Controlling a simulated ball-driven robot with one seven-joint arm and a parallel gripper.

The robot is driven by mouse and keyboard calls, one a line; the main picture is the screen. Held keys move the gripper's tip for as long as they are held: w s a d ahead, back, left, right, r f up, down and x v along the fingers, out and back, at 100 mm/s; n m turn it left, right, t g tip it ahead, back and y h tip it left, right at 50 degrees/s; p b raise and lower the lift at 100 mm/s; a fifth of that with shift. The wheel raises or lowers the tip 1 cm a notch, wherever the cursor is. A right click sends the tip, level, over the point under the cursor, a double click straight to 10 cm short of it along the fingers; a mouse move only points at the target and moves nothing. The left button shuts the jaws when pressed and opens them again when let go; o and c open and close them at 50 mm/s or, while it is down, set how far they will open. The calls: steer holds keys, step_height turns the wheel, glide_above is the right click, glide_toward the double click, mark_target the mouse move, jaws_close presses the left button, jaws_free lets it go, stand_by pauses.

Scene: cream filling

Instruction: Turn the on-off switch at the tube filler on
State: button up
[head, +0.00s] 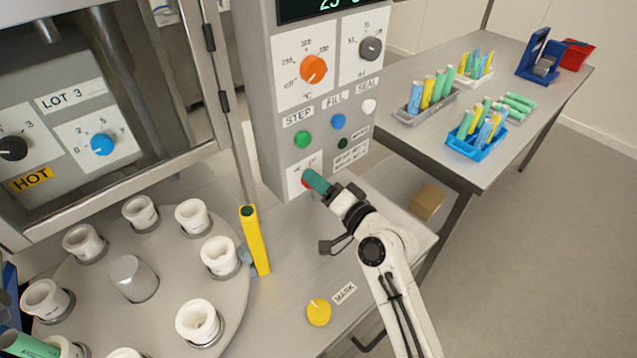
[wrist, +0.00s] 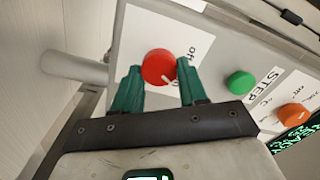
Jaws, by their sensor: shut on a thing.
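The red on-off switch (wrist: 158,65) is a round knob on a white plate at the bottom of the tube filler's grey panel. In the wrist view it sits between the two green fingertips of my gripper (wrist: 160,72), which is shut on it. A small white mark shows on the knob's lower right, and the word "off" is printed near its upper right. In the head view my gripper (head: 317,182) reaches the panel's lower front, and its fingers cover most of the red switch (head: 304,181).
Above the switch are the green STEP button (head: 303,139), blue FILL button (head: 338,122) and orange dial (head: 313,69). A yellow post (head: 254,240) stands left of my arm beside the turntable (head: 151,306) with white cups. A table (head: 408,136) with tube racks is at right.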

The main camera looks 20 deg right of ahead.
steer(key=o, duration=1)
steer(key=shift+s, duration=0.1)
steer(key=b+v, duration=0.3)
steer(key=v, duration=0.7)
steer(key=shift+s+d, duration=0.2)
steer(key=shift+s, duration=0.1)
steer(key=s+f+n+g, duration=0.2)
steer(key=f, duration=0.1)
steer(key=s+a+f+n+g+h, duration=0.1)
steer(key=s+f+n+g, duration=0.1)
steer(key=s+f+g, duration=0.1)
steer(key=s+f+n+g, duration=0.2)
steer(key=s+f, duration=0.1)
steer(key=shift+s+a+f+h, duration=0.1)
steer(key=shift+a+f+h, duration=0.15)
steer(key=shift+f+h, duration=0.15)
steer(key=s+d+f+g+h, duration=0.1)
steer(key=s+d+f+g, duration=0.1)
steer(key=s, duration=0.4)
steer(key=s+d+f+n+g+h, duration=0.1)
steer(key=s+f+g, duration=0.3)
steer(key=s, duration=0.3)
steer(key=s+d+f+n+g+h, duration=0.1)
steer(key=s+d+f+g+h, duration=0.1)
steer(key=s, duration=0.5)
steer(key=shift+d+f+g, duration=0.3)
steer(key=shift+f+g, duration=0.3)
steer(key=shift+f, duration=0.1)
